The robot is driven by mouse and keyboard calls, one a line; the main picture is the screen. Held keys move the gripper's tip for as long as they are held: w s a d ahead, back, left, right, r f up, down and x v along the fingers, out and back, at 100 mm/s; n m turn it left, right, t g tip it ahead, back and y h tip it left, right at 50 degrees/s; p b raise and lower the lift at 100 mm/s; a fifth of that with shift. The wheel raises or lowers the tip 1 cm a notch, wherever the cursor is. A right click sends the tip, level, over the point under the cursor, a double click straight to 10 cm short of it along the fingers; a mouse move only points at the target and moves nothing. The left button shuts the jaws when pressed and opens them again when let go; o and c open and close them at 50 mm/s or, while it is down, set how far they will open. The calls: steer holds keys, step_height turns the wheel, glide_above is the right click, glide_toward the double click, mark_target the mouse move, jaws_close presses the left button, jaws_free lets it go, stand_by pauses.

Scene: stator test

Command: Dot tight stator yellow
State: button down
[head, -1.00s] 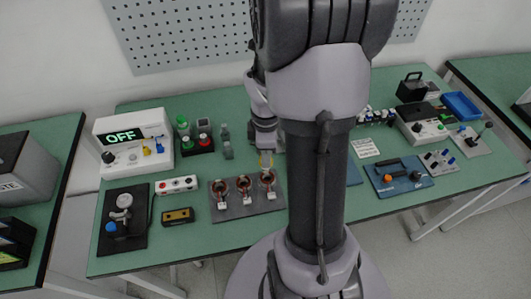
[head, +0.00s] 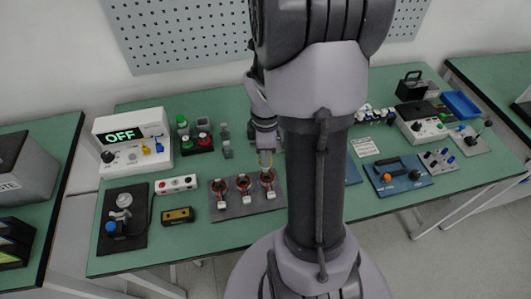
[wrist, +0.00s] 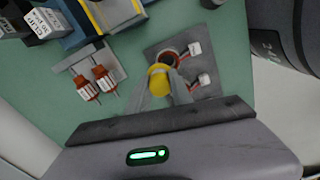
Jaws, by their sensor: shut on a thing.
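My gripper (wrist: 160,88) is shut on a yellow round-ended cylinder (wrist: 159,78), which looks like a dauber. In the head view my gripper (head: 265,157) hangs just above the right end of a dark grey plate (head: 252,200). Three stators with copper-red rings and white connectors stand on this plate: left stator (head: 222,187), middle stator (head: 243,183) and right stator (head: 267,179). In the wrist view one stator ring (wrist: 170,56) shows beside the yellow cylinder; another is largely hidden by my fingers. I cannot tell whether the cylinder touches a stator.
A tester (head: 132,145) with a display reading OFF stands at the left. A button box (head: 176,184) and a yellow-black device (head: 177,215) lie left of the plate. In the wrist view, two orange-red parts (wrist: 96,83) sit by a grey holder. My arm hides the table's middle.

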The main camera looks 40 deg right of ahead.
steer(key=shift+f+b, duration=0.35)
steer(key=shift+f, duration=0.15)
steer(key=shift+s, duration=0.1)
step_height(320, 180, up, 6)
steer(key=p, duration=0.6)
steer(key=shift+r, duration=0.15)
stand_by(0.5)
